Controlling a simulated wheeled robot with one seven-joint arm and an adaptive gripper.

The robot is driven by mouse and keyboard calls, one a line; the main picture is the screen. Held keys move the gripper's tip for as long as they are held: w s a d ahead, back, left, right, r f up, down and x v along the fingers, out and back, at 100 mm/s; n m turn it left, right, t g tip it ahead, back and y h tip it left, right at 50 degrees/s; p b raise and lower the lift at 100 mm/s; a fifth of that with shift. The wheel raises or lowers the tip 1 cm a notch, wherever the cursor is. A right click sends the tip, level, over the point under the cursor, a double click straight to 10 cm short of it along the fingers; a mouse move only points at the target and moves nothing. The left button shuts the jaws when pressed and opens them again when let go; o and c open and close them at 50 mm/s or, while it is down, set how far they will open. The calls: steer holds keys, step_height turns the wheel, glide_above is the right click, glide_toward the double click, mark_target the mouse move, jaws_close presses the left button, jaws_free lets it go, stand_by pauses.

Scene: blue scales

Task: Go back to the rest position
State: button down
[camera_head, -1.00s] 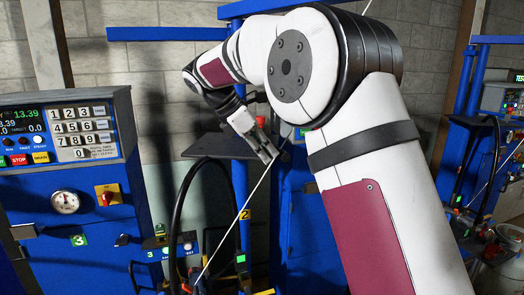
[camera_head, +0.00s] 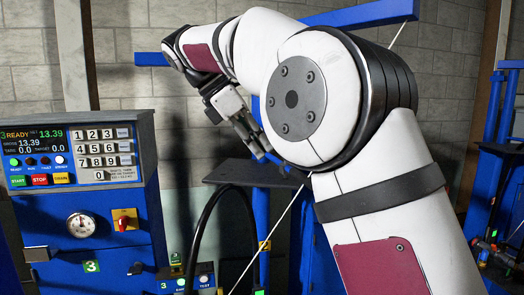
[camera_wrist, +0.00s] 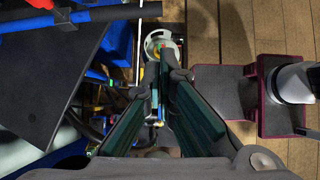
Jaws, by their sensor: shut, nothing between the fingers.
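My gripper (camera_head: 262,150) hangs from my raised, bent arm, pointing down and to the right, above a dark flat plate on the blue frame. In the wrist view its two long fingers (camera_wrist: 165,80) converge toward the top centre with nothing held between them. The fingertips are partly blurred against the background. My white and maroon arm covers much of the right half of the head view.
A blue scale cabinet with a control panel (camera_head: 75,156) stands at left. The dark plate (camera_head: 240,173) is below my gripper. A blue overhead beam (camera_head: 360,14) runs behind my arm. Wooden floor (camera_wrist: 225,25) shows in the wrist view.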

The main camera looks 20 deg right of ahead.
steer(key=s+d+m+t+y, duration=0.1)
steer(key=s+d+m+y, duration=0.1)
steer(key=s+d+m, duration=0.35)
steer(key=s+f+m+t+y, duration=0.2)
steer(key=s+f+m, duration=0.4)
steer(key=s, duration=0.5)
steer(key=s+a+f+m+t+y, duration=0.1)
steer(key=s+f+m+t+y, duration=0.1)
steer(key=s+f+m, duration=0.4)
steer(key=s+f+y, duration=0.1)
steer(key=s+f, duration=0.3)
steer(key=s, duration=0.2)
steer(key=shift+m, duration=0.35)
